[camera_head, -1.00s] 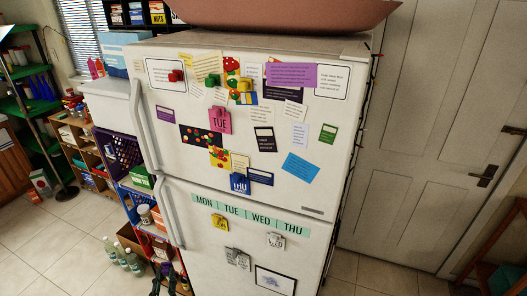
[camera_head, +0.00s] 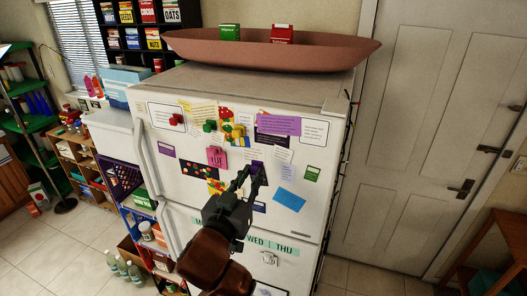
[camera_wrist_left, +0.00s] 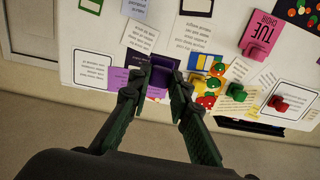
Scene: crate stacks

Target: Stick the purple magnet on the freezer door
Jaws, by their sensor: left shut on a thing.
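The purple magnet (camera_wrist_left: 161,68) is a small block between the fingertips of my left gripper (camera_wrist_left: 161,82) in the left wrist view. In the head view my left gripper (camera_head: 252,173) is in front of the white upper door (camera_head: 170,185) of the fridge, right of the pink TUE magnet (camera_head: 217,156). The magnet is hard to make out there against the cards and fingers. The gripper is shut on it. I cannot tell whether the magnet touches the door. My right gripper is not in view.
The door carries many cards and magnets, including a red magnet (camera_head: 177,119), a purple note (camera_head: 279,125) and a blue card (camera_head: 290,199). Bare door shows around the blue card. A long brown bowl (camera_head: 330,56) lies on top. A crate shelf stands left.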

